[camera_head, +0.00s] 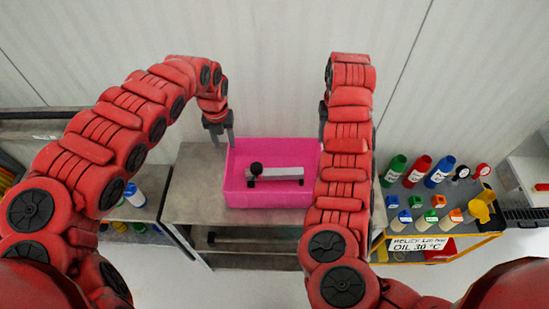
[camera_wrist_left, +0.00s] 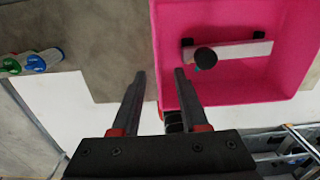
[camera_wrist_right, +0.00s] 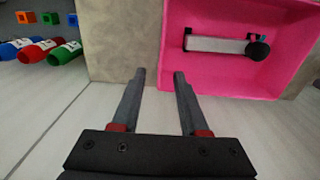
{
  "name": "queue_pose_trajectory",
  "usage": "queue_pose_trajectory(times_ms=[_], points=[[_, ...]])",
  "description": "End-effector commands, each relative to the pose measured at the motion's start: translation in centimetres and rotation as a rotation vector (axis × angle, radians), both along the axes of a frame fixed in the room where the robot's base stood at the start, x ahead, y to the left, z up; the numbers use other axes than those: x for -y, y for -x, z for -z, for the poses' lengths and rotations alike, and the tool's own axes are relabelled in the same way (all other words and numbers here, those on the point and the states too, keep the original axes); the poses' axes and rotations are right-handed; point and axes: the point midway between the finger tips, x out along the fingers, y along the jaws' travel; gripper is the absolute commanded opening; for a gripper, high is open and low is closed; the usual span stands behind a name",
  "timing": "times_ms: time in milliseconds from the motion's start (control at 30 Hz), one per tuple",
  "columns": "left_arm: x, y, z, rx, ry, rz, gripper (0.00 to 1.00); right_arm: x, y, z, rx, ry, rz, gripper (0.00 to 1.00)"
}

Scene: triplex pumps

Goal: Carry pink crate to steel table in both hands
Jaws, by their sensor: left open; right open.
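The pink crate (camera_head: 268,199) sits on a grey-topped table (camera_head: 190,192). A light grey bar with a black knob (camera_head: 275,173) lies inside it. My left gripper (camera_head: 222,139) is open and empty at the crate's far left corner. In the left wrist view the crate's side wall (camera_wrist_left: 157,45) lines up between its fingertips (camera_wrist_left: 160,74). My right gripper is mostly hidden behind its arm in the head view. In the right wrist view it is open (camera_wrist_right: 159,74), with the crate's other side wall (camera_wrist_right: 164,45) lined up between its fingertips. I cannot tell the fingertips' height over the rim.
A yellow-edged cart (camera_head: 440,240) at the right holds several bottles, small coloured blocks and a sign (camera_head: 432,244). Another bench (camera_head: 60,128) with bottles stands at the left. A pale wall is close behind the table. The tabletop left of the crate is clear.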

Motion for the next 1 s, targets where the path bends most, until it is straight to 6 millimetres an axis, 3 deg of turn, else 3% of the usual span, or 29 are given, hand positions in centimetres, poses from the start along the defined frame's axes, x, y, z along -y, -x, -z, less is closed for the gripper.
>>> queue_pose_trajectory(times_ms=[467,633,1000], points=[[-0.5,0.7,0.3,-0.022,-0.016,0.018,0.44,-0.1,0.5,0.1,-0.020,-0.007,0.002,0.44],[-0.4,0.8,2.1,-0.027,-0.015,0.018,0.44,0.1,0.5,1.9,-0.020,-0.004,0.004,0.44],[-0.3,0.8,7.9,-0.023,-0.013,0.019,0.44,-0.1,0.6,7.8,-0.021,-0.009,0.003,0.44]])
